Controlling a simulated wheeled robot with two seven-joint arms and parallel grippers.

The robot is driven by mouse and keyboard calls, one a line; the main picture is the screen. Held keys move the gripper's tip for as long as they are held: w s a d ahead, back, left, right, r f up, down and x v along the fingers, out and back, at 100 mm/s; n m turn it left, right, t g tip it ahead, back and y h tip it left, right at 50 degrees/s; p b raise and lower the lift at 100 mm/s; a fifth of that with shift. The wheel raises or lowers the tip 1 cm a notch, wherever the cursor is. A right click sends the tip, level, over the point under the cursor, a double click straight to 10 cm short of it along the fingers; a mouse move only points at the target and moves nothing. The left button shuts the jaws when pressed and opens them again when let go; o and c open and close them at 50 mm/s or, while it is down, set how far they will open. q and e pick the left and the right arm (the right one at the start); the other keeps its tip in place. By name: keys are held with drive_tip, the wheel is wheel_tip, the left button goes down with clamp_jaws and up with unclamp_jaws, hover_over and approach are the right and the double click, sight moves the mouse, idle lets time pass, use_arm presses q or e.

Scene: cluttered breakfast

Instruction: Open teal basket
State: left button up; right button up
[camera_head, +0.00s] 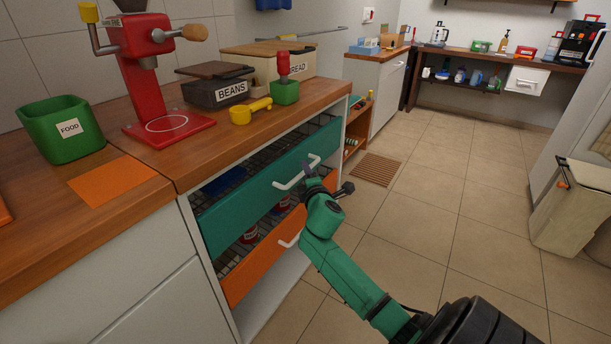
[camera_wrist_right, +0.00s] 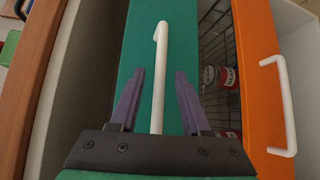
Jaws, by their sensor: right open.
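The teal basket (camera_head: 245,195) is the upper wire basket under the counter. Its teal front stands out from the cabinet, with some of the wire interior and blue contents showing behind it. Its white handle (camera_head: 287,183) is on the front. In the right wrist view, the open purple fingers of my right gripper (camera_wrist_right: 159,75) are on either side of the white handle (camera_wrist_right: 161,50), with gaps on both sides, in front of the teal front (camera_wrist_right: 137,45). My left gripper is out of view.
Below is an orange-fronted basket (camera_head: 243,274) with cans (camera_wrist_right: 225,76) inside and its own white handle (camera_wrist_right: 284,105). The wooden counter (camera_head: 205,140) above holds a red grinder (camera_head: 148,65), a beans box (camera_head: 215,92) and a green food bin (camera_head: 60,130).

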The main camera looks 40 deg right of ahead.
drive_tip(key=shift+x, duration=0.9)
clamp_jaws()
drive_tip(key=shift+a+f, duration=0.1)
idle(0.6)
